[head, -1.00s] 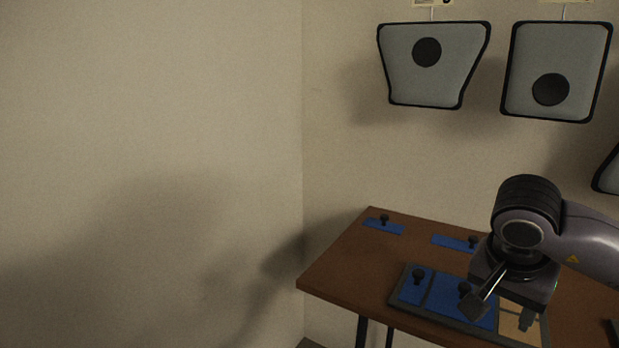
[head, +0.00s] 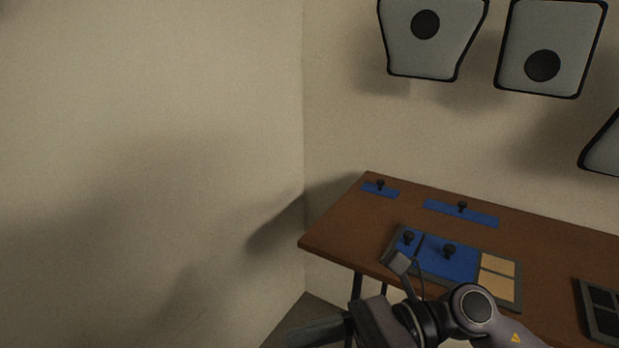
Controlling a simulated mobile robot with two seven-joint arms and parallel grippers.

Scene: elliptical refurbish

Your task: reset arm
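My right arm comes in from the lower right of the head view. Its gripper (head: 358,297) is in front of the table's near edge, with the fingers spread apart and nothing visible between them. One finger overlaps the near left corner of the grey tray (head: 509,303) in the picture; I cannot tell whether they touch. My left gripper is not in view.
The brown table (head: 340,222) stands in the corner. The tray holds blue knobbed blocks (head: 447,262) and has tan bare cells. Two blue knobbed strips (head: 470,212) (head: 373,191) lie behind it. A dark tray (head: 603,310) is at right. Framed panels (head: 433,55) hang on the wall.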

